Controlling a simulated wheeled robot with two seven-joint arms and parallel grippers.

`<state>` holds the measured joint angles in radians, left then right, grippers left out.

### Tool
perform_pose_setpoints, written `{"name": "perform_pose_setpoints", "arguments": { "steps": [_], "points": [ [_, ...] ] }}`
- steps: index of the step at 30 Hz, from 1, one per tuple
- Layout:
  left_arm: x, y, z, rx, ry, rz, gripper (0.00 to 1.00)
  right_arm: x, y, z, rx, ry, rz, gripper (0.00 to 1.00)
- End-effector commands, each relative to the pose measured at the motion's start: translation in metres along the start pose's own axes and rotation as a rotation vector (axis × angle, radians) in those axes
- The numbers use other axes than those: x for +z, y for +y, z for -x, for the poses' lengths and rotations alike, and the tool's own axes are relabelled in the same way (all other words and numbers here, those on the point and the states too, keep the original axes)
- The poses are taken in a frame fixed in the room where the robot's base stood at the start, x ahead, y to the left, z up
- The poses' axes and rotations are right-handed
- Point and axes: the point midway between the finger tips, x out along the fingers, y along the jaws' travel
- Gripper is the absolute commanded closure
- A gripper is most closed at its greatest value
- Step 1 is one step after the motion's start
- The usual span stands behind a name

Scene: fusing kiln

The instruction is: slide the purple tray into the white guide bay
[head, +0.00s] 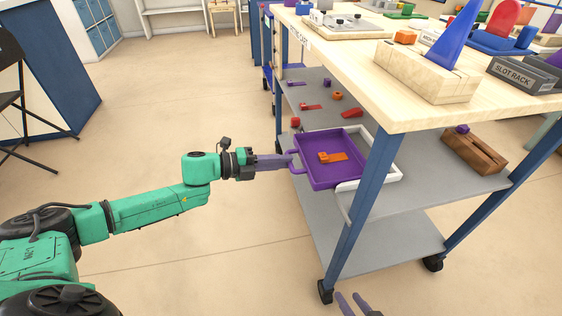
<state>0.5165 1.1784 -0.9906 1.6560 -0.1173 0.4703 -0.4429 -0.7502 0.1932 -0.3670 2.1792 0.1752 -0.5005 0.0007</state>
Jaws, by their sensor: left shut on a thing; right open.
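The purple tray (327,176) is at the left edge of the cart's grey middle shelf, with an orange piece (331,157) lying in it. Its left end and handle stick out past the shelf edge. The white guide bay (394,165) shows along the tray's far and right sides, and a white part shows at its near side. The tray lies at least partly between these white rails; a blue cart leg hides some of the near right corner. My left gripper (289,161) is shut on the tray's handle. My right gripper (354,304) is open and empty at the bottom edge, apart from the cart.
Small red, orange and purple pieces (310,106) lie on the shelf behind the tray. A brown wooden block (475,151) stands on the shelf to the right. The wooden cart top (400,112) overhangs the shelf and holds several fixtures.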

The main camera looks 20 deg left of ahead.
Motion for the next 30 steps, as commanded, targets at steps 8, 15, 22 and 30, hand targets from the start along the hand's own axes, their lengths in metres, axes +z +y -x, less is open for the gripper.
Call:
{"name": "perform_pose_setpoints", "arguments": {
  "steps": [8, 15, 22, 30],
  "points": [
    [0.0, -0.003, -0.007, -0.002, 0.0, 0.002, 1.0, -0.003, -0.001, 0.002, 0.001, 0.0, 0.0, 0.5],
    [-0.001, -0.004, -0.014, -0.002, 0.0, 0.0, 1.0, -0.005, -0.002, 0.004, 0.001, 0.0, 0.0, 0.5],
    [-0.002, -0.005, -0.021, 0.0, 0.0, 0.001, 1.0, -0.007, -0.002, 0.005, 0.0, 0.001, 0.0, 0.5],
    [-0.002, -0.007, -0.029, 0.0, -0.001, 0.001, 1.0, -0.009, -0.003, 0.007, 0.0, 0.0, 0.0, 0.5]
  ]
}}
